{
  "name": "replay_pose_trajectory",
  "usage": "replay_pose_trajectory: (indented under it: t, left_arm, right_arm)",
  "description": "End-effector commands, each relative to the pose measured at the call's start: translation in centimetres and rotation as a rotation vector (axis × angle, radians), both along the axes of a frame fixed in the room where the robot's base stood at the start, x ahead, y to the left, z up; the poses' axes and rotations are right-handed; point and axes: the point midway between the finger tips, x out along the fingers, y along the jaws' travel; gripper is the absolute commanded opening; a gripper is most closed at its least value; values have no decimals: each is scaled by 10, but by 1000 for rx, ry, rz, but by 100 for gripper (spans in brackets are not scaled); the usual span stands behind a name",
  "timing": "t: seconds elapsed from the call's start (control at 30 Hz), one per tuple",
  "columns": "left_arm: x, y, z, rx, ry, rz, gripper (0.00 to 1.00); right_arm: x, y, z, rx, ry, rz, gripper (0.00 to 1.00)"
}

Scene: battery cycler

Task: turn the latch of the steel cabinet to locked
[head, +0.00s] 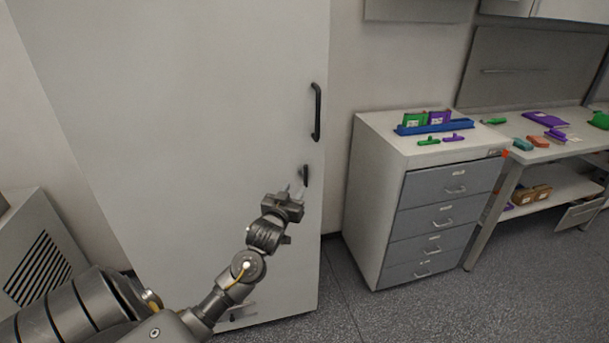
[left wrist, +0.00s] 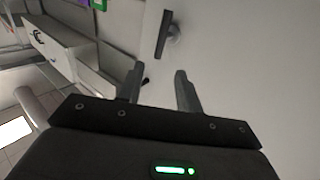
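The steel cabinet (head: 200,110) is tall and pale, with its door shut, and fills the left half of the head view. Its latch (head: 305,175) is a small dark upright lever near the door's right edge, below a long black handle (head: 316,112). My left gripper (head: 295,190) is just below and left of the latch. In the left wrist view the latch (left wrist: 163,34) lies beyond the fingertips, apart from them. The left gripper's fingers (left wrist: 159,72) are spread with nothing between them. My right gripper is not in view.
A drawer unit (head: 372,180) with a blue rack (head: 435,128) on top stands right of the cabinet. A workbench (head: 548,150) with coloured items is further right. Grey floor (head: 340,300) is clear in front. A vented unit (head: 40,255) stands at left.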

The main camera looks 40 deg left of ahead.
Motion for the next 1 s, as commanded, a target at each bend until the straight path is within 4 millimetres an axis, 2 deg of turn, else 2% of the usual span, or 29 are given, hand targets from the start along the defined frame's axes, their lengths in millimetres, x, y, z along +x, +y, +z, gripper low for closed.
replay_pose_trajectory:
  t: [0.5,0.7,1.0]
  left_arm:
    - [80,32,1,1,3,2,35]
    - [94,37,0,1,4,0,35]
    - [96,38,-1,0,2,0,35]
  right_arm:
    - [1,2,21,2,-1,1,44]
    - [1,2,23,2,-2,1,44]
    - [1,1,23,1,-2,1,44]
